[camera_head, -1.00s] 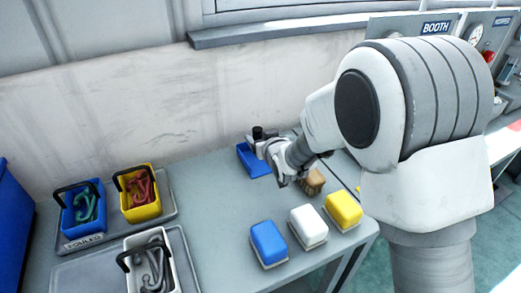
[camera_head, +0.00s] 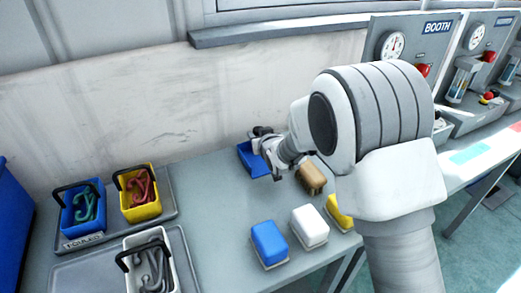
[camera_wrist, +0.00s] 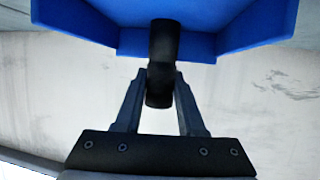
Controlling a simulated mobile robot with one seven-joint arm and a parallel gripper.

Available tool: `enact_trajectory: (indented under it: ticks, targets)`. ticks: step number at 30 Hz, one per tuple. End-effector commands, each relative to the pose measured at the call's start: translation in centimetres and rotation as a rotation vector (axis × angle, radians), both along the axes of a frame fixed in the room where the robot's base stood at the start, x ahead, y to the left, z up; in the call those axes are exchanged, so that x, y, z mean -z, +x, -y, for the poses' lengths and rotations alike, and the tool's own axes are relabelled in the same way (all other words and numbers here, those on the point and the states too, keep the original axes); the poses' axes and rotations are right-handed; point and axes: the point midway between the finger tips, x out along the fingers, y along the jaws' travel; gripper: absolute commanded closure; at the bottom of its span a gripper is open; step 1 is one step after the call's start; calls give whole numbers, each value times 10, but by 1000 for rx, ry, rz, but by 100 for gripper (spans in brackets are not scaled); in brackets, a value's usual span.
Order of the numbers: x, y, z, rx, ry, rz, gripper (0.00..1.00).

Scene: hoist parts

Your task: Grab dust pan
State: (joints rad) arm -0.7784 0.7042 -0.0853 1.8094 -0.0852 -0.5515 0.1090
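The dust pan (camera_head: 251,159) is blue with a black handle and is at the back of the table, near the wall. In the wrist view its blue pan (camera_wrist: 175,20) fills the top, and its black handle (camera_wrist: 160,65) points down toward the camera. My gripper (camera_wrist: 160,88) has one finger on each side of the handle, close against it with no clear gap, so it looks shut on the handle. In the head view my gripper (camera_head: 268,143) is at the handle end, and the fingers are too small to make out.
A brown brush-like block (camera_head: 312,178) stands right of my gripper. Blue (camera_head: 268,242), white (camera_head: 309,225) and yellow (camera_head: 340,212) blocks sit along the table front. Small bins (camera_head: 138,206) with hooks stand on trays at left. The table (camera_head: 215,205) between is clear.

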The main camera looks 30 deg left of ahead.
Motion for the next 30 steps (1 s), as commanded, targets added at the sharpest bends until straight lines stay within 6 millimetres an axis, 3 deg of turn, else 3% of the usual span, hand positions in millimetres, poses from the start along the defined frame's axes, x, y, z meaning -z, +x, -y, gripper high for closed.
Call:
enact_trajectory:
  ticks: [1,3,4,17,22,26,30]
  targets:
    - [0,0,0,0,0,0,86]
    - [0,0,0,0,0,0,98]
    - [0,0,0,0,0,0,100]
    - [-4,0,0,0,1,1,100]
    - [-21,0,-1,0,3,2,100]
    - [-47,1,0,0,5,5,100]
    - [-58,24,16,6,2,3,100]
